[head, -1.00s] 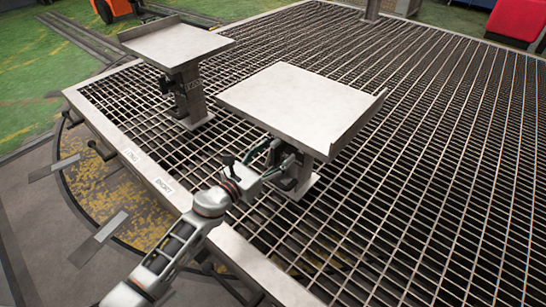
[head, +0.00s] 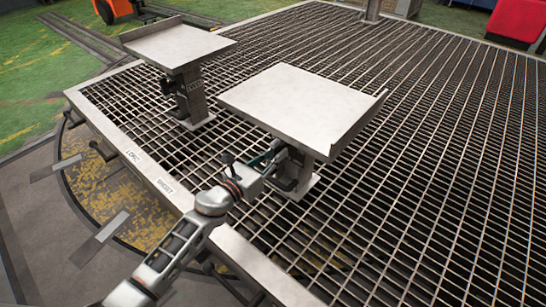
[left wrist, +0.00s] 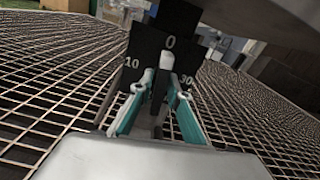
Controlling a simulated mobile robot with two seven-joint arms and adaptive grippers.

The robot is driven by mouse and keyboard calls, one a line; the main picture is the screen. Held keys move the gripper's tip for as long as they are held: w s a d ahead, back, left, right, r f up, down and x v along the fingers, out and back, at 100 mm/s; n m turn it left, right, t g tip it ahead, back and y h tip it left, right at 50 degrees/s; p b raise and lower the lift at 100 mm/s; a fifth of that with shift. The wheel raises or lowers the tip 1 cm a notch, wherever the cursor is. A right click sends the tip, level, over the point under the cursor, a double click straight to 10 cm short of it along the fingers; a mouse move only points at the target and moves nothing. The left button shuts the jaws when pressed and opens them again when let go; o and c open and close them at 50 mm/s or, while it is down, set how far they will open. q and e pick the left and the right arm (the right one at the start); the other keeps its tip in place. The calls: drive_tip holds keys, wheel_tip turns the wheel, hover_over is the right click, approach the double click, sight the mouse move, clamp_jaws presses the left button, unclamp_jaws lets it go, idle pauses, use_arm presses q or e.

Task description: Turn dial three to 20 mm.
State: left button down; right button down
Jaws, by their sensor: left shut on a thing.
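The dial (left wrist: 172,22) is a black plate under the near table's top in the left wrist view. It shows 10 at left, 0 at top and 30 at right; no 20 is visible. A pale rounded tip (left wrist: 167,61) stands just below the 0. My left gripper (left wrist: 160,88) has teal-sided fingers either side of a dark upright handle (left wrist: 158,92) at the dial's middle and is shut on it. In the head view my left gripper (head: 275,158) reaches the near pedestal (head: 306,180); the dial face is hidden there. My right gripper is out of view.
The near pedestal carries a grey tray-like top (head: 300,103) close above the gripper. A second pedestal table (head: 175,44) stands farther left. Both stand on an open steel grating (head: 420,180) with a pale metal rim (head: 130,150) bearing white labels. The grating to the right is clear.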

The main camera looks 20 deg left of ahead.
use_arm(q)
drive_tip(key=shift+r+n+p, duration=0.1)
drive_tip(key=shift+n+p, duration=0.55)
drive_tip(key=shift+n, duration=1.75)
drive_tip(key=shift+n+p, duration=0.6)
drive_tip(key=shift+n, duration=1.5)
drive_tip(key=shift+n+p, duration=0.8)
drive_tip(key=shift+n, duration=2)
drive_tip(key=shift+n+p, duration=0.5)
drive_tip(key=shift+n, duration=1.5)
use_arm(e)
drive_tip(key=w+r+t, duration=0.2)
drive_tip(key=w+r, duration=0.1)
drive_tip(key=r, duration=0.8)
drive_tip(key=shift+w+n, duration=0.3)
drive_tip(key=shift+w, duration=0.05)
use_arm(q)
drive_tip(key=c, duration=0.9)
unclamp_jaws()
